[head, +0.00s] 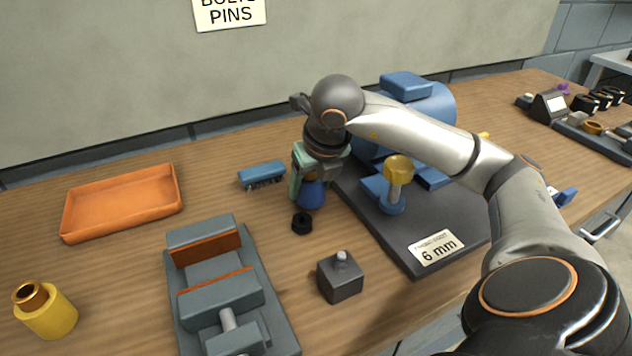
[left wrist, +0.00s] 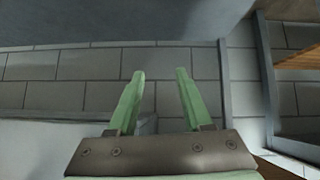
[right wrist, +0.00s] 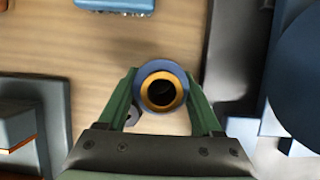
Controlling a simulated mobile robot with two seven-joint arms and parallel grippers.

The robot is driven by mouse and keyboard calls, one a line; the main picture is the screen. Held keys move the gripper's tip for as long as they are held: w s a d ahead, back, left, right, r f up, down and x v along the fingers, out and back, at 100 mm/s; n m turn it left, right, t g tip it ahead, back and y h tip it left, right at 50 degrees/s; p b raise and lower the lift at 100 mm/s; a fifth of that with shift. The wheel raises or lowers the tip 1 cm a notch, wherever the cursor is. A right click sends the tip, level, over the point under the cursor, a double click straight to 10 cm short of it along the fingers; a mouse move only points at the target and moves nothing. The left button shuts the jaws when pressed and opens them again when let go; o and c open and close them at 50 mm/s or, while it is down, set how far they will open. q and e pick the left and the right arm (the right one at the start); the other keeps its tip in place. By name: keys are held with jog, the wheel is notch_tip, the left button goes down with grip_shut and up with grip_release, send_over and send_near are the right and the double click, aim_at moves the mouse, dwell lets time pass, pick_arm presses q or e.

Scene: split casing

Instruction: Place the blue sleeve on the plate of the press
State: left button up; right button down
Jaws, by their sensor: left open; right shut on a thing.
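The blue sleeve (head: 312,195) is held upright in my right gripper (head: 316,172), above the wooden bench near the dark base plate. In the right wrist view the sleeve (right wrist: 160,66) shows end-on between both fingers, with a brass ring and dark bore inside it. How far it is above the bench is hard to tell. My left gripper (left wrist: 158,78) is open and empty, facing a grey block wall; it is not in the head view. I cannot clearly identify the press or its plate in these frames.
A grey vise (head: 215,290), a grey block with a pin (head: 340,282), a black ring (head: 302,223) and a blue block (head: 262,174) surround the sleeve. A blue machine stands on the dark base plate (head: 430,266). An orange tray (head: 122,202) and yellow sleeve (head: 50,316) are left.

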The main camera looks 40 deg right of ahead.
jog(key=shift+w+f, duration=0.1)
jog(key=shift+f, duration=0.2)
jog(key=shift+f, duration=0.15)
jog(key=shift+c, duration=0.2)
grip_release()
